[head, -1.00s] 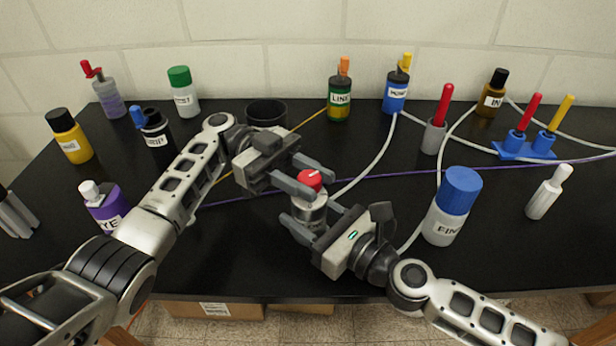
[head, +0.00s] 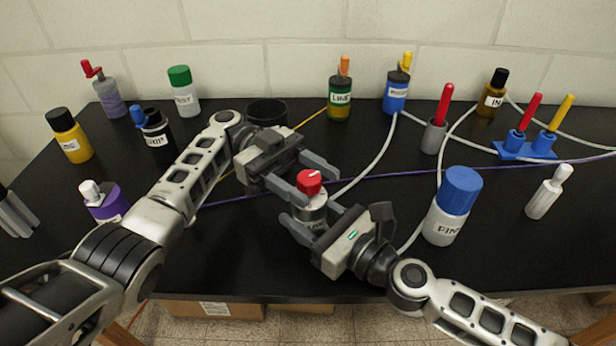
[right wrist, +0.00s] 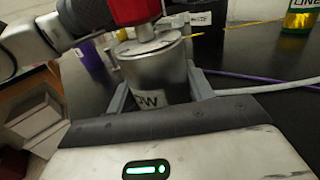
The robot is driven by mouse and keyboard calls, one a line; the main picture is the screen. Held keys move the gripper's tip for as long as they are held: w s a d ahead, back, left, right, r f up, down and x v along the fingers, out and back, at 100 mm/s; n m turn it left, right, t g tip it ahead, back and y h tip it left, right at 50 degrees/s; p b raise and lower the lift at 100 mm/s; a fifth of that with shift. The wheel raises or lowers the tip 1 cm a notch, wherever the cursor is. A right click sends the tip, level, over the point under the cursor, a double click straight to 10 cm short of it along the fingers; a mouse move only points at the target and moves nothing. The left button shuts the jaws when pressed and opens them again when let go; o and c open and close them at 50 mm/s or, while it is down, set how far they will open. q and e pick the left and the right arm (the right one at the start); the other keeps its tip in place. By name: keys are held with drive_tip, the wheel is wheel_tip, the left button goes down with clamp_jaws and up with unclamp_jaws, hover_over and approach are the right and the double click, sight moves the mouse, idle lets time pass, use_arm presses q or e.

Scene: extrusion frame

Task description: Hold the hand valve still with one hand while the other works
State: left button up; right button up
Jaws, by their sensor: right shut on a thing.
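The hand valve (head: 314,212) is a silver cylinder with a red knob (head: 309,181) on top, upright near the middle of the table. My right gripper (head: 308,216) is shut on the silver body from the front right. In the right wrist view, its fingers lie on both sides of the silver body (right wrist: 155,72), whose label is partly hidden. The red knob (right wrist: 133,10) is cut off by that view's top edge. My left gripper (head: 318,184) comes from the upper left at knob height. Its fingers are spread apart on either side of the knob, with a visible gap.
A white bottle with a blue cap (head: 452,205) stands close to the right of my right gripper. A black cup (head: 266,112) stands behind my left gripper. White and purple cables (head: 400,172) run across the table behind the valve. Several bottles line the back.

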sight(308, 175)
use_arm(q)
drive_tip(key=shift+r, duration=0.1)
wheel_tip(308, 175, up, 10)
drive_tip(key=shift+f, duration=0.1)
idle(0.3)
